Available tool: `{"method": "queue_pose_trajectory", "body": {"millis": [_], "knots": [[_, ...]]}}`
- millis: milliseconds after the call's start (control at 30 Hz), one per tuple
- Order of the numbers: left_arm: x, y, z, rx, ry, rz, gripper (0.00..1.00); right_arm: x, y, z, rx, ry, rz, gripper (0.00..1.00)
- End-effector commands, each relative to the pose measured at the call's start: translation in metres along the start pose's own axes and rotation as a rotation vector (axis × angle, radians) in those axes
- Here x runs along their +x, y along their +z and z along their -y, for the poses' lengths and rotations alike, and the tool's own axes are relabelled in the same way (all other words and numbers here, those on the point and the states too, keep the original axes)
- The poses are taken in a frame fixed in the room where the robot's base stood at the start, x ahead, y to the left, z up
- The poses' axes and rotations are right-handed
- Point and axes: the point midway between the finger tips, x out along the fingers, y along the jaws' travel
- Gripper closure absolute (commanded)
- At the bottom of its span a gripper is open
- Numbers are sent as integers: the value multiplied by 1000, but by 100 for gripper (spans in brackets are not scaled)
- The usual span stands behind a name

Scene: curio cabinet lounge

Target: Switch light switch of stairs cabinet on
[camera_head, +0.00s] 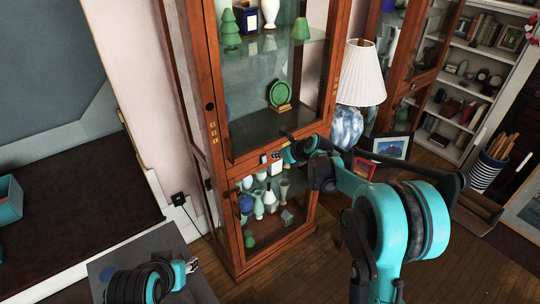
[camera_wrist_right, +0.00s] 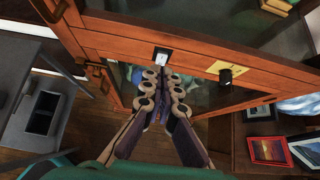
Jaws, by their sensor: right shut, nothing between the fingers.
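The stairs cabinet (camera_head: 217,166) is a tall wooden cabinet with glass doors in the middle of the head view. A small white and black light switch (camera_wrist_right: 162,56) sits on its wooden rail (camera_wrist_right: 120,42), between the upper and lower glass. In the head view a small pale plate on this rail (camera_head: 264,158) shows beside my gripper. My right gripper (camera_wrist_right: 165,77) is shut and empty, its fingertips just below the switch in the wrist view. I cannot tell whether they touch. The right gripper (camera_head: 285,153) is partly hidden by its own wrist in the head view.
A brass plate with a black knob (camera_wrist_right: 226,76) is right of the switch. Glass shelves hold several vases and a green plate (camera_head: 280,93). A lamp (camera_head: 361,75) and framed pictures (camera_head: 391,146) stand to the right. Wooden floor (camera_head: 330,270) is open in front.

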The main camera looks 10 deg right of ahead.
Motion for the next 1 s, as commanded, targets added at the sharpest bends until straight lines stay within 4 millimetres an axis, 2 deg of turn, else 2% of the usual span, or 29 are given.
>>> {"method": "queue_pose_trajectory", "body": {"millis": [33, 100, 300, 467, 1000], "knots": [[-7, -5, 0, 0, 0, 0, 60, -14, 6, 1, 1, -2, 0, 100], [-10, -8, 0, 0, 0, -1, 60, -28, 10, 1, 1, -2, 0, 100], [-17, -13, 0, 0, 0, -1, 60, -56, 18, 1, 0, -1, -1, 100], [-18, -14, 0, 0, 0, 0, 60, -64, 20, 0, 0, -1, -1, 100], [-18, -13, 0, 0, 0, 0, 60, -69, 19, -2, -31, -3, -5, 100]]}}
